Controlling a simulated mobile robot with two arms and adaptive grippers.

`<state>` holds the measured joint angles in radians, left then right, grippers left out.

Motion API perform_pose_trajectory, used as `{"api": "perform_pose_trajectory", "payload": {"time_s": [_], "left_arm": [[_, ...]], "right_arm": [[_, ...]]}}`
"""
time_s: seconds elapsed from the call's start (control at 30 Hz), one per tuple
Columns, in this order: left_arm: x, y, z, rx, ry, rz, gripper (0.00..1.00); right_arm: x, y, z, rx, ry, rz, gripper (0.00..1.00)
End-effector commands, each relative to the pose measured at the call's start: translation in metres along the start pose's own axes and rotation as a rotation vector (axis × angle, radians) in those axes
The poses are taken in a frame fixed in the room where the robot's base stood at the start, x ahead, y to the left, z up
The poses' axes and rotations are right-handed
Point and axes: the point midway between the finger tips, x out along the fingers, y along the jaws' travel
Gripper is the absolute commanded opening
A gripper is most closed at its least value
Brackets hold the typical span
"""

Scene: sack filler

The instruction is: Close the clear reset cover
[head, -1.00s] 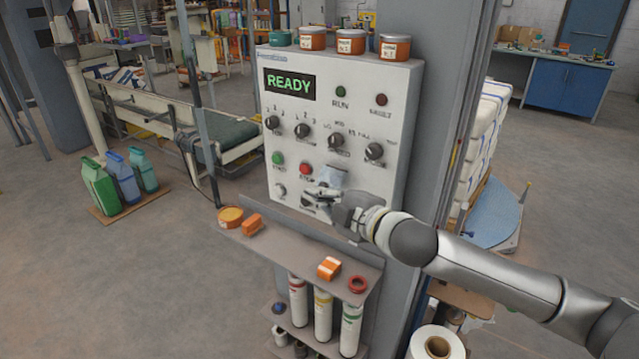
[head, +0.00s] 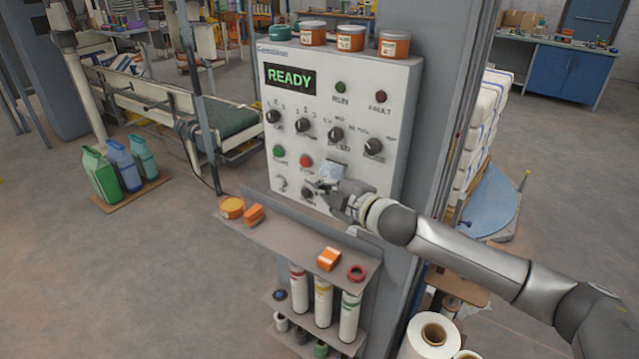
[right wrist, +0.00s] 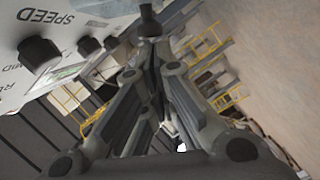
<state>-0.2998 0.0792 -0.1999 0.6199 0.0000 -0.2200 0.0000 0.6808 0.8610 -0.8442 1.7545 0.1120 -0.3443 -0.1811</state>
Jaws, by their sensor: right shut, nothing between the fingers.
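The clear reset cover (head: 334,171) is a small pale-blue see-through flap low on the grey control panel (head: 288,131), right of the red button (head: 306,161). It looks raised, standing off the panel face; its exact angle is hard to tell. My right gripper (head: 319,186) is shut and empty, just below the cover in front of the panel. Whether it touches the cover is unclear. The gripper hides what lies under the cover. In the right wrist view the closed fingers (right wrist: 149,18) point up beside the panel's SPEED knob (right wrist: 40,53); the cover cannot be made out there. My left gripper is out of view.
A shelf (head: 290,244) with orange items juts out below the panel, under my right arm. Black knobs (head: 336,134) sit above the cover. Jars (head: 351,38) stand on the panel's top. White rolls (head: 433,338) stand at the lower right.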

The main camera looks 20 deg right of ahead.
Motion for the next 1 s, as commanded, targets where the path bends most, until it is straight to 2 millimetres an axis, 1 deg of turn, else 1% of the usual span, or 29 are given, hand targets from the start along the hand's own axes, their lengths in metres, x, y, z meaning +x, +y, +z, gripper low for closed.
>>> {"api": "perform_pose_trajectory", "payload": {"time_s": [0.2, 0.77, 1.0], "left_arm": [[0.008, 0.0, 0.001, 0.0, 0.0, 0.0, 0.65], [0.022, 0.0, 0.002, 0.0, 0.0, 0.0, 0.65], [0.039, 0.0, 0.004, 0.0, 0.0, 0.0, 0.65]], "right_arm": [[0.001, -0.005, 0.003, -0.035, 0.0, 0.01, 0.0], [0.002, -0.012, 0.007, -0.123, 0.001, 0.039, 0.0], [0.004, -0.022, 0.013, -0.211, 0.001, 0.066, 0.0]]}}
